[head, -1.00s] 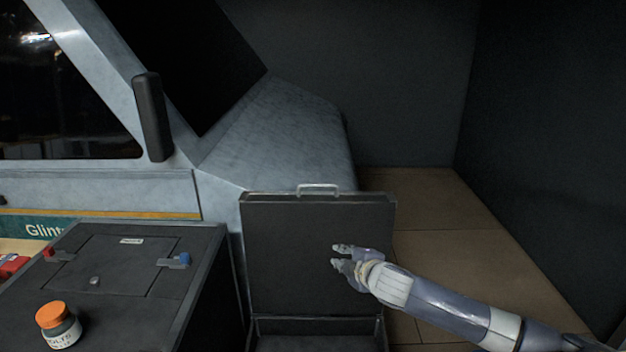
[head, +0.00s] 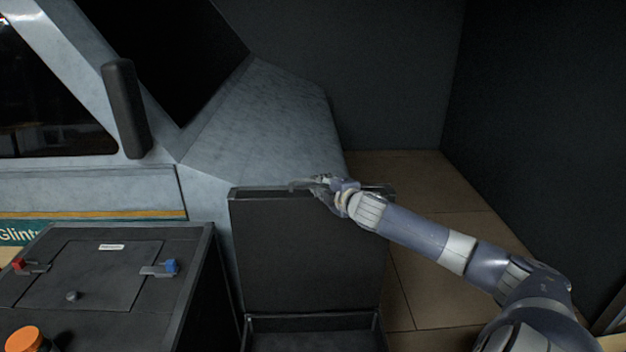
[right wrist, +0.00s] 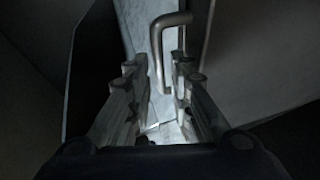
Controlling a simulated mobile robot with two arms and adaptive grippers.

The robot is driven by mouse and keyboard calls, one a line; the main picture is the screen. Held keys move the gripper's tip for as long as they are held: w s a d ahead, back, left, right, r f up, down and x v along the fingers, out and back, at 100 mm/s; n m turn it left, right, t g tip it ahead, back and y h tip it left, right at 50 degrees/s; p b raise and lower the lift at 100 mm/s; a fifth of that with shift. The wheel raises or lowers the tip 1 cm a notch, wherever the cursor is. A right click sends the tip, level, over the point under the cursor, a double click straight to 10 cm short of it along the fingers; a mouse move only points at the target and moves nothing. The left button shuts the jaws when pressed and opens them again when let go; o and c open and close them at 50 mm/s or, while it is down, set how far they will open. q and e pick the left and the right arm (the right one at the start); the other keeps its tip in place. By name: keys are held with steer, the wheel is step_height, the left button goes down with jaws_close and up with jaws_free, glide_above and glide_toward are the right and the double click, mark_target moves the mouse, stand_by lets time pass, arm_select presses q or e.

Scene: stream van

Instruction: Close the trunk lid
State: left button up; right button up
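The trunk is a dark case with its lid (head: 300,250) standing upright, facing me. Its shallow base (head: 315,324) shows at the bottom of the head view, partly cut off. My right gripper (head: 314,184) is at the lid's top edge and covers most of the metal handle there. In the right wrist view the handle (right wrist: 157,58) lies at the far end of the gap between the fingers of my right gripper (right wrist: 156,78). The fingers are apart, and I see no clear grip on the handle. My left gripper is not in view.
A dark box (head: 110,275) with red and blue latches stands left of the trunk, with an orange-capped jar (head: 24,339) on it. The grey van body (head: 265,125) is behind the lid. Wooden floor (head: 440,235) to the right is clear, bounded by dark walls.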

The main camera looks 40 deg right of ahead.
steer(key=shift+x, duration=0.95)
steer(key=p+x, duration=0.1)
steer(key=x, duration=0.2)
steer(key=shift+w, duration=0.4)
steer(key=shift+f, duration=0.15)
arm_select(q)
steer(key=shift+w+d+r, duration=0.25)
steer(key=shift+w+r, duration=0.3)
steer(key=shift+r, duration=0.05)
arm_select(e)
jaws_close()
